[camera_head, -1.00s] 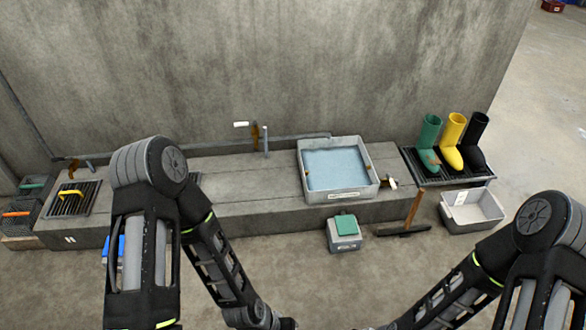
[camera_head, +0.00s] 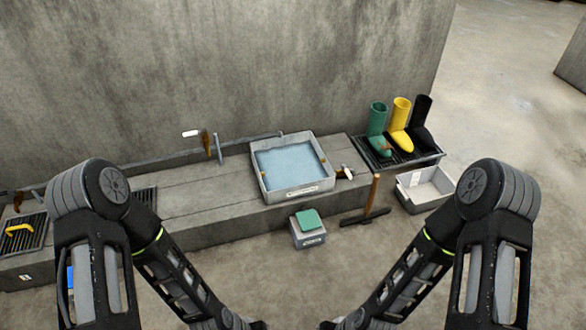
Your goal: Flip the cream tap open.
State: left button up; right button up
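A brass-brown tap (camera_head: 207,145) stands at the wall behind the concrete ledge, with a pale cream-white lever (camera_head: 192,133) sticking out to the left. A second small tap with a whitish lever (camera_head: 345,172) is at the right side of the water-filled grey basin (camera_head: 256,178). I cannot tell from colour alone which one is the cream tap. Neither of my arms touches either tap. Both arms reach down to the bottom edge of the view, and their grippers are cut off below it.
The concrete ledge (camera_head: 190,197) runs along the wall. A green-lidded box (camera_head: 308,232), a wooden-handled tool (camera_head: 372,196) and a white bin (camera_head: 424,190) stand on the floor in front. Green, yellow (camera_head: 400,122) and black boots stand on a rack at the right. Open floor lies at the far right.

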aim_at(343, 166)
jog(key=i+l+u, duration=0.15)
jog(key=i+l, duration=0.2)
jog(key=i+l+u, duration=0.2)
jog(key=i+l, duration=0.2)
jog(key=i+l+u, duration=0.15)
jog(key=i+l, duration=0.2)
jog(key=l, duration=0.15)
jog(key=i+l+u, duration=0.2)
jog(key=i+l, duration=0.15)
jog(key=l, duration=0.15)
jog(key=i, duration=0.45)
